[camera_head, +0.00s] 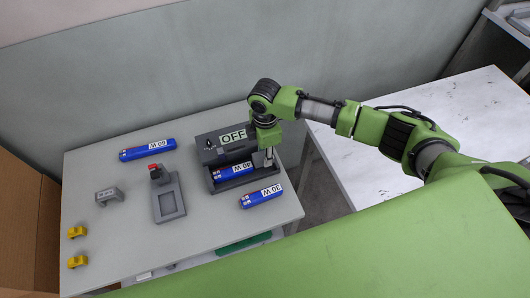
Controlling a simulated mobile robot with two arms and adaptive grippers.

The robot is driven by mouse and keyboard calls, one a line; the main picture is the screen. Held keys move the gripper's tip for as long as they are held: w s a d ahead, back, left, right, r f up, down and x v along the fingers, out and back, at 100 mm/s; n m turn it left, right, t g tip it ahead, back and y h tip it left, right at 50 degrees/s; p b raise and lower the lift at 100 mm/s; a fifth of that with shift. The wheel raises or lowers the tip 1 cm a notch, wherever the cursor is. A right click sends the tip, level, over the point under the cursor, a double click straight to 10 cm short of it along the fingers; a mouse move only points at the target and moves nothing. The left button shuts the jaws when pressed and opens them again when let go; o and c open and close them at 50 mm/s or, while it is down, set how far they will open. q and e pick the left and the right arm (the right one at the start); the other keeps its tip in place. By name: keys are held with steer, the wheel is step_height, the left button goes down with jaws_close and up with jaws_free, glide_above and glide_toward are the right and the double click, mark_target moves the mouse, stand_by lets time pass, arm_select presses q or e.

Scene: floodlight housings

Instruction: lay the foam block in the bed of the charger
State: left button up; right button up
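The charger (208,157) is a dark grey housing with an OFF label, near the right side of the grey table. In its open bed lies a blue cylinder (233,171) with a white "W" label. My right gripper (268,160) points down at the right end of the charger. Its fingertips are small and partly merge with the charger, so I cannot tell whether they are open or touching it. I cannot pick out a foam block in this view. My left gripper is out of view.
A blue 30 W cylinder (262,196) lies in front of the charger, and another blue cylinder (147,150) lies at the back. A grey stand with a red knob (169,197), a grey bracket (109,195) and two yellow pieces (77,232) stand left. The front middle is clear.

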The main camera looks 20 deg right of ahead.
steer(key=shift+f+b, duration=0.65)
steer(key=shift+f, duration=0.85)
stand_by(0.5)
steer(key=o, duration=0.9)
steer(key=shift+r, duration=0.15)
steer(key=shift+w+r, duration=0.1)
steer(key=shift+r, duration=0.45)
steer(key=r, duration=1)
steer(key=shift+s+r, duration=0.35)
